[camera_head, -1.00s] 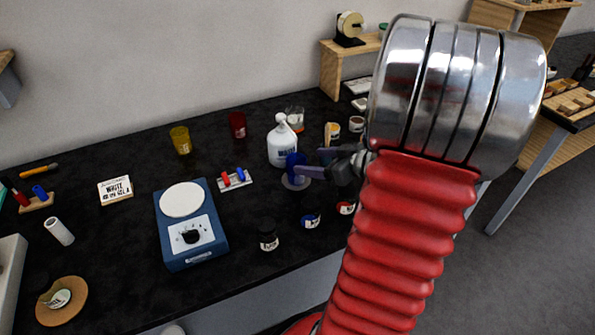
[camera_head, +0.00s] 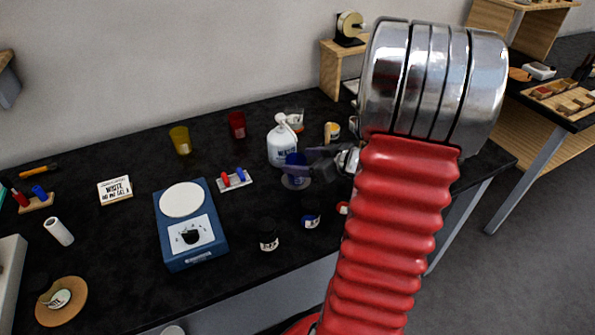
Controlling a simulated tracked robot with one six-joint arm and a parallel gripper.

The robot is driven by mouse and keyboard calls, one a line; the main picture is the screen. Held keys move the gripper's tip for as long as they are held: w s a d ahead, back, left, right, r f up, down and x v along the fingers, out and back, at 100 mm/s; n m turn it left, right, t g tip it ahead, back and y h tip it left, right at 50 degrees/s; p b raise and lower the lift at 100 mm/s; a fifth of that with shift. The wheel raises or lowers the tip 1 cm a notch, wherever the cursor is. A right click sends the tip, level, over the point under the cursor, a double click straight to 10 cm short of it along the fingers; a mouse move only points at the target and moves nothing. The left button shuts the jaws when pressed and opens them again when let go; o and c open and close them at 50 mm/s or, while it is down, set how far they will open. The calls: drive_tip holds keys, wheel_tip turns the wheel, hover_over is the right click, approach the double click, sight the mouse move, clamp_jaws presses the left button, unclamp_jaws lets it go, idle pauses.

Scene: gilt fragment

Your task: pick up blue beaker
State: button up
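Part of the beaker is hidden behind the nearer finger.
The white pump bottle (camera_head: 281,146) stands close behind the beaker. A red beaker (camera_head: 237,125) and a yellow beaker (camera_head: 180,140) are farther left. A blue scale (camera_head: 190,236), small paint jars (camera_head: 310,221) and a dark jar (camera_head: 268,240) stand nearer. My red arm hides the bench's right part.

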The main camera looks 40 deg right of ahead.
drive_tip(key=c, duration=1.4)
drive_tip(key=shift+r, duration=0.2)
drive_tip(key=shift+w+a+r, duration=0.5)
drive_tip(key=shift+w+a, duration=0.35)
drive_tip(key=shift+a, duration=2)
drive_tip(key=shift+w+a+r, duration=0.55)
drive_tip(key=shift+w+a, duration=0.25)
drive_tip(key=shift+a, duration=2.1)
drive_tip(key=shift+w+a+r, duration=0.5)
drive_tip(key=shift+w+a, duration=0.35)
drive_tip(key=shift+a, duration=2)
